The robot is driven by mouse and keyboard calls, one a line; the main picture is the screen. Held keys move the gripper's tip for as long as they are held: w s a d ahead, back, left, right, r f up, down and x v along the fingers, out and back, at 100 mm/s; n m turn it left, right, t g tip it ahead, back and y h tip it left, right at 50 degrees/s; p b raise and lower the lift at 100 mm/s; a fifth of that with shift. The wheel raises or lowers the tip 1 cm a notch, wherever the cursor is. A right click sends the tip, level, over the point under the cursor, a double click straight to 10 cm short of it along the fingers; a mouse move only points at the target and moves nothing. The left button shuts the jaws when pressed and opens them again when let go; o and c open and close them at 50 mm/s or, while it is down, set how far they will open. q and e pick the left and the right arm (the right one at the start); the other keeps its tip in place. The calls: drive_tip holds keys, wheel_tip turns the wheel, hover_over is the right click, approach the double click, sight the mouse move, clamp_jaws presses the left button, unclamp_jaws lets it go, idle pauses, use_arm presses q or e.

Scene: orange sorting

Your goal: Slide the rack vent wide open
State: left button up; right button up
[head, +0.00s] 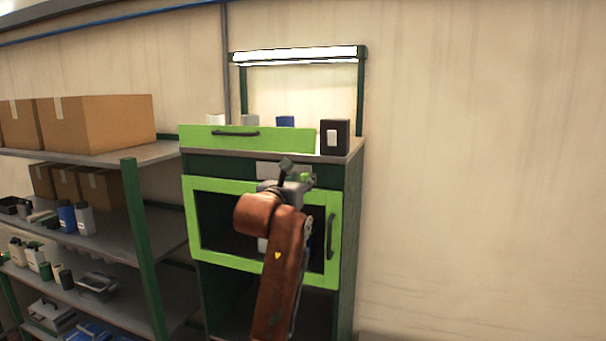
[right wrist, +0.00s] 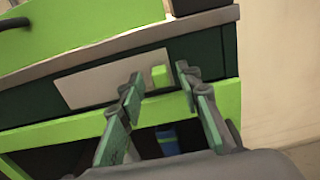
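The rack vent shows as a pale grey plate (right wrist: 105,76) on the dark green band above the green-framed door. A small bright green knob (right wrist: 160,76) sits at the plate's right part; it also shows in the head view (head: 307,178). My right gripper (right wrist: 159,78) is open, its two fingers on either side of the knob with gaps to both. In the head view, my right gripper (head: 291,170) and arm hide part of the plate (head: 266,170). Whether the fingertips reach past the knob's face I cannot tell. My left gripper is out of view.
The green-framed door (head: 334,200) with a dark handle is below the vent. A green drawer front (head: 250,139) with a handle stands above it, beside a black box (head: 334,138). Shelves with cartons (head: 105,122) fill the left. The wall side at right is clear.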

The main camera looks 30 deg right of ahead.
drive_tip(key=shift+w+d, duration=0.4)
clamp_jaws()
idle(0.5)
